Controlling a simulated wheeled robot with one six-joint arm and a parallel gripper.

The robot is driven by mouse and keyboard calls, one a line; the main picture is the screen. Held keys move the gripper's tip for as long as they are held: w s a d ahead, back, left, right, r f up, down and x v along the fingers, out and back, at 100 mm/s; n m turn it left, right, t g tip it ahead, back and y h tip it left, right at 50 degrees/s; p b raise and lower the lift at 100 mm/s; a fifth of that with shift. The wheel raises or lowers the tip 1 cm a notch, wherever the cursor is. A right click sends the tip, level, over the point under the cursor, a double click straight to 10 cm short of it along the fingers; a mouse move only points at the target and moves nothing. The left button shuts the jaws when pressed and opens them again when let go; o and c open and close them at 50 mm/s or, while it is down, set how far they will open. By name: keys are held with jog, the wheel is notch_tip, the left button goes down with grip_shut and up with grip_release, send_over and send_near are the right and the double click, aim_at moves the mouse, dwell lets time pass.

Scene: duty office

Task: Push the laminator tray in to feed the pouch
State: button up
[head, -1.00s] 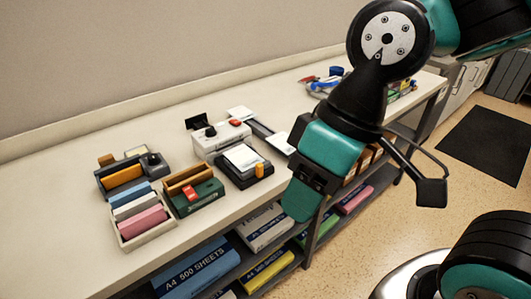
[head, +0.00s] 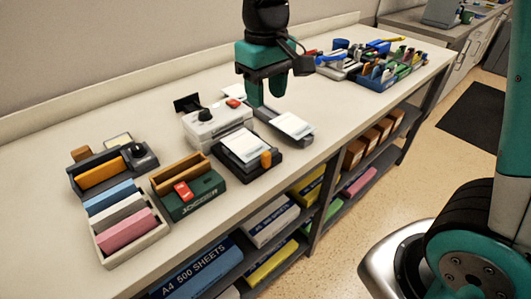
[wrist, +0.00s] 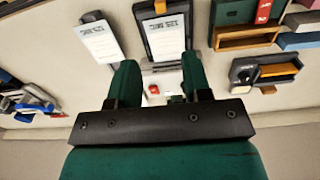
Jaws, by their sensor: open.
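The white laminator (head: 215,125) stands on the bench with a black knob and a red button on top. In front of it, toward the bench edge, is a dark tray (head: 262,170) carrying a white printed sheet (head: 246,145), with an orange tab (head: 266,159) at its front. My gripper (head: 267,97) points down with fingers apart and empty, behind and right of the tray in the head view. In the wrist view the tray with its sheet (wrist: 167,38) is at the top, and part of the laminator (wrist: 158,86) shows between the fingers (wrist: 157,62).
A grey tray-like device with a white sheet (head: 293,125) lies close right of the laminator. A green box (head: 190,195) and a holder of coloured blocks (head: 130,235) stand to the left. Several stationery items (head: 375,65) fill the far right. Bare bench lies along the wall.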

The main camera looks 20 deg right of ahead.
aim_at(266, 153)
notch_tip(266, 153, down, 15)
jog(key=shift+f, duration=0.1)
dwell(0.3)
